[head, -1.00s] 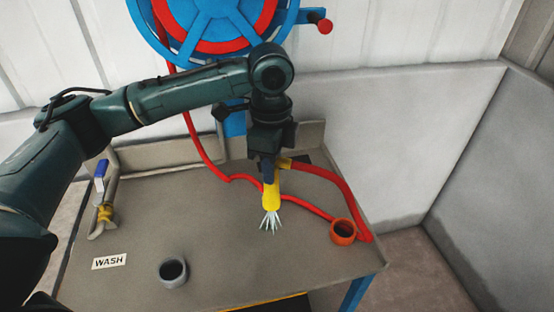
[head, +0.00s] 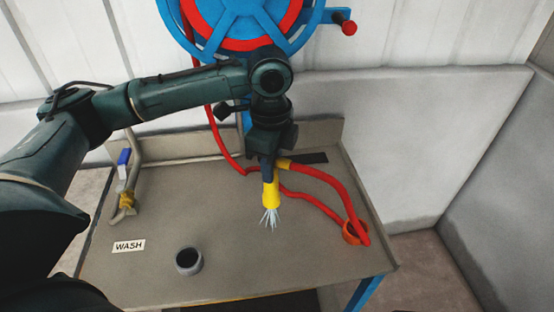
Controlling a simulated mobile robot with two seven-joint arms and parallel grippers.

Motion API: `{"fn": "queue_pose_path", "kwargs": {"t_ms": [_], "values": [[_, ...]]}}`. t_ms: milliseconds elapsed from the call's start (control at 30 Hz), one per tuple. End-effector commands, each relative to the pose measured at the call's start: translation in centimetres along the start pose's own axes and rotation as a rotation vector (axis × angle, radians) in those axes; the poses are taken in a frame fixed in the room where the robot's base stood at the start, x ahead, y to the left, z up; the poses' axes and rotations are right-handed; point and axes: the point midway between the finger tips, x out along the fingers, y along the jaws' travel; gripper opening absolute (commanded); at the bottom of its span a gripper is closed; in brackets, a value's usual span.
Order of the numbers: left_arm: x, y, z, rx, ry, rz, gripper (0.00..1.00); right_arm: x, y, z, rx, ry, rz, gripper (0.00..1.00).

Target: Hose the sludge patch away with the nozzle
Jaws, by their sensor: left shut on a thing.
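My left gripper (head: 268,168) is shut on the yellow nozzle (head: 270,193) above the middle of the grey table (head: 220,225). The nozzle points down, and a pale spray (head: 270,218) fans out of its lower end. A red hose (head: 325,180) runs from the nozzle to the right and bends down by an orange ring-shaped holder (head: 353,232). I cannot make out a sludge patch on the table; a dark strip (head: 312,158) lies near the back edge, right of the gripper. My right gripper is not in view.
A grey cup (head: 188,261) stands near the front edge, by a WASH label (head: 129,246). A pipe with a blue-handled valve (head: 124,158) is at the left. A blue and red hose reel (head: 240,25) is behind. The table's left middle is clear.

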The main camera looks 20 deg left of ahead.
Motion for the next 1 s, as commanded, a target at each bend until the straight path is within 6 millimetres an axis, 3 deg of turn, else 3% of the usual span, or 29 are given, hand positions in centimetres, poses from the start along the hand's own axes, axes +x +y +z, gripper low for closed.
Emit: {"fn": "queue_pose_path", "kwargs": {"t_ms": [1000], "values": [[-0.1,1.8,3.1,-0.001,0.001,0.000,0.00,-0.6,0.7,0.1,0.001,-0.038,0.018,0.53]]}}
